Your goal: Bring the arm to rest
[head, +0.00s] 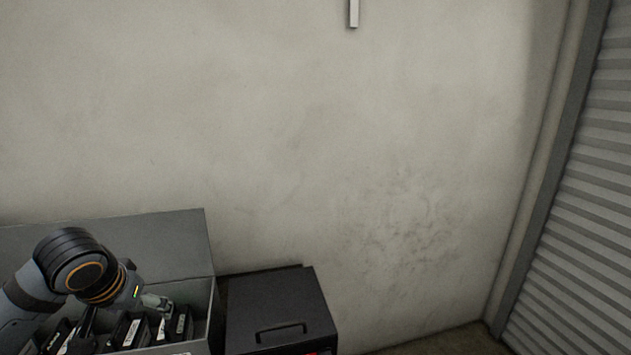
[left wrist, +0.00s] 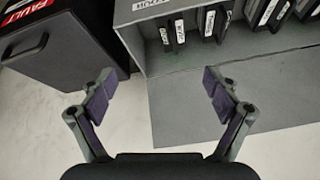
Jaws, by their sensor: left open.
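My left arm comes in from the lower left of the head view, and its wrist is over the open grey box. My left gripper (left wrist: 158,90) shows in the left wrist view with its two fingers spread wide and nothing between them. In the head view the gripper is small and partly hidden by the wrist, close to the box. My right gripper is in neither view.
The grey box (head: 213,318) has a raised lid (head: 160,245) and holds several dark labelled packs (head: 130,330). A black case (head: 285,300) with a handle stands right of it. A pale wall (head: 350,150) is behind, with a ribbed shutter (head: 580,230) at right.

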